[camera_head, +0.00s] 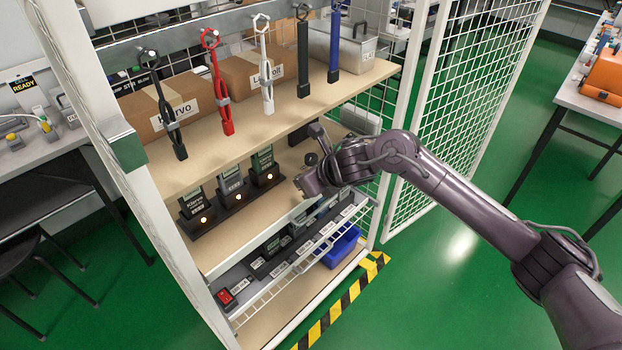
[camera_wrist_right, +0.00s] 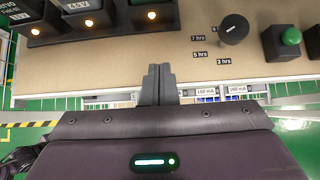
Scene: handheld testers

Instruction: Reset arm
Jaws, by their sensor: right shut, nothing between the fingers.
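My right arm comes in from the right in the head view. Its gripper (camera_head: 312,183) is at the front of the rack's middle shelf (camera_head: 252,220). In the right wrist view the gripper (camera_wrist_right: 158,84) has its fingers together with nothing between them, over the front edge of that shelf. Several handheld testers (camera_head: 230,185) stand in dark charging docks with lit orange lamps, to the left of the gripper. A dial knob (camera_wrist_right: 234,28) with hour labels lies ahead and right of the fingers, apart from them. My left gripper is not in view.
A green button (camera_wrist_right: 290,37) on a dark box is right of the dial. Several hanging tools, including a red one (camera_head: 219,90), line the upper shelf. A mesh door (camera_head: 440,140) stands open at right.

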